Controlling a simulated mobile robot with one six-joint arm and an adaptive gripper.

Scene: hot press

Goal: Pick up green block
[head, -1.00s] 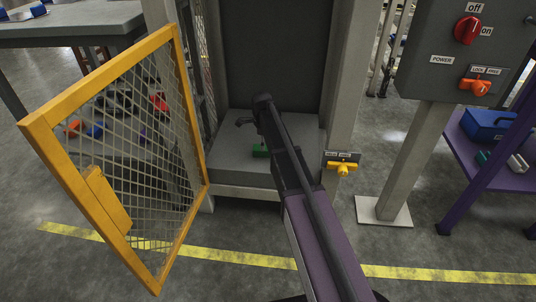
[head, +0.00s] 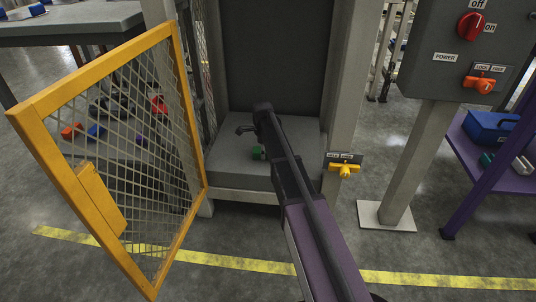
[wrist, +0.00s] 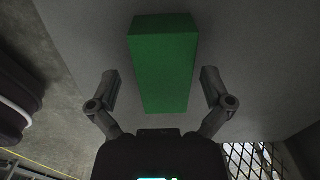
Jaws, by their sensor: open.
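The green block (head: 257,153) lies on the grey bed (head: 225,168) of the hot press, partly hidden behind my arm in the head view. In the wrist view the green block (wrist: 163,65) is large and centred, its near end reaching between my two fingers. My gripper (wrist: 160,88) is open, with one finger on each side of the block and a visible gap on both sides. In the head view my gripper (head: 247,129) is mostly hidden by the arm, over the press bed.
A yellow mesh door (head: 190,120) stands open on the left. A grey post with a yellow knob (head: 345,171) is on the right. A control box with a red switch (head: 471,26) stands farther right. A blue case (head: 490,127) rests on a purple table.

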